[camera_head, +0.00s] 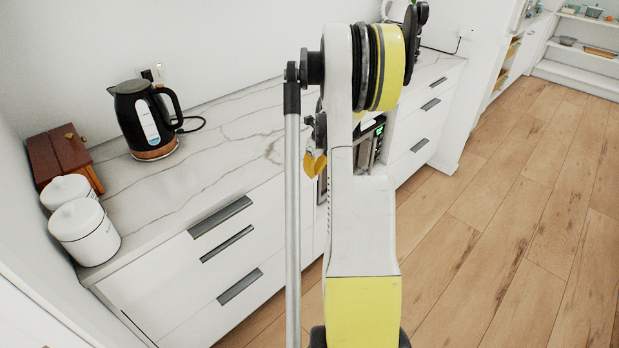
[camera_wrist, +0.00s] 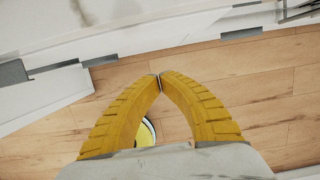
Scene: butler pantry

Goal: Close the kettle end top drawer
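The black kettle (camera_head: 147,118) stands upright on the marble-look counter. Below it is a stack of white drawers; the kettle end top drawer (camera_head: 190,258) has a long dark handle (camera_head: 219,216) near the counter edge. How far this drawer stands out is hard to tell from this steep angle. My gripper (camera_head: 315,163), yellow, is partly hidden behind my arm, to the right of these drawers. In the wrist view, the gripper's fingertips (camera_wrist: 160,77) meet with nothing between them, over the wooden floor. White fronts with grey handles (camera_wrist: 50,68) show at left there.
White canisters (camera_head: 84,230) and a brown wooden box (camera_head: 62,155) stand left of the kettle. A built-in appliance (camera_head: 369,145) and another drawer stack (camera_head: 428,115) lie beyond my arm. The wooden floor (camera_head: 520,220) at right is clear.

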